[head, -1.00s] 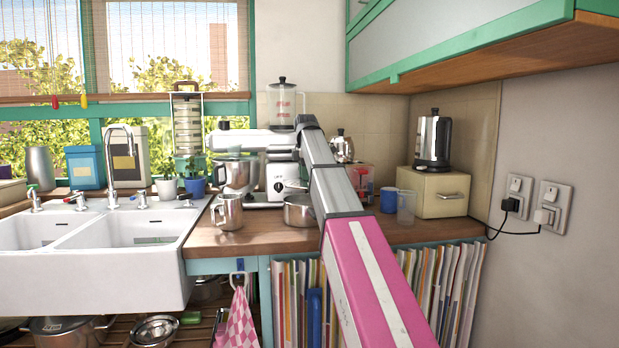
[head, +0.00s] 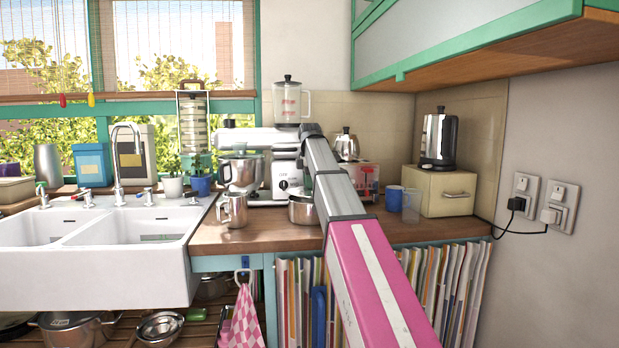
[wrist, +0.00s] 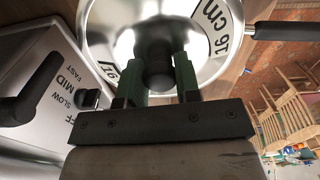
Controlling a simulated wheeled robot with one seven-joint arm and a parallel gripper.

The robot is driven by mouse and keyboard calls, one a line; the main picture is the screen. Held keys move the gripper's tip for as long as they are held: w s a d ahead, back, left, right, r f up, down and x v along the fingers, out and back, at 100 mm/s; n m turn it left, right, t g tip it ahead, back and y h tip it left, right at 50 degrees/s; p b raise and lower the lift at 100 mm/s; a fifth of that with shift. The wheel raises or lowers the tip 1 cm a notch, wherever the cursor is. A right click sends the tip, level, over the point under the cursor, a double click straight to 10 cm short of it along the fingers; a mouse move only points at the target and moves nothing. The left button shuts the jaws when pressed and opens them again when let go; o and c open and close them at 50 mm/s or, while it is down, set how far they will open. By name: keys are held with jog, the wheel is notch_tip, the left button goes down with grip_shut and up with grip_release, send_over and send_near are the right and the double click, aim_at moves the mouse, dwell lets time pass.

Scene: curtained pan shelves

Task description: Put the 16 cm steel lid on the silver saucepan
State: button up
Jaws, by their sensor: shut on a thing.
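The steel lid (wrist: 203,63) fills the top of the wrist view, with "16 cm" printed on its pale band. My gripper (wrist: 158,75) has its two green fingers shut on the lid's dark knob (wrist: 158,68). A black handle (wrist: 285,31) sticks out past the lid's right edge, apparently the saucepan's. Whether the lid touches the pan's rim cannot be told. In the head view, the silver saucepan (head: 302,211) stands on the wooden counter, its right side hidden by my arm. My gripper and the lid are hidden in the head view.
A stand mixer (head: 288,176) stands close behind the saucepan; its speed dial panel (wrist: 48,95) is near my gripper in the wrist view. A steel mug (head: 233,210) is to the left, and blue (head: 393,198) and clear (head: 411,206) cups are to the right.

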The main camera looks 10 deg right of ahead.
jog(key=shift+f, duration=0.45)
jog(key=shift+f, duration=0.65)
dwell(0.6)
jog(key=o, duration=1.1)
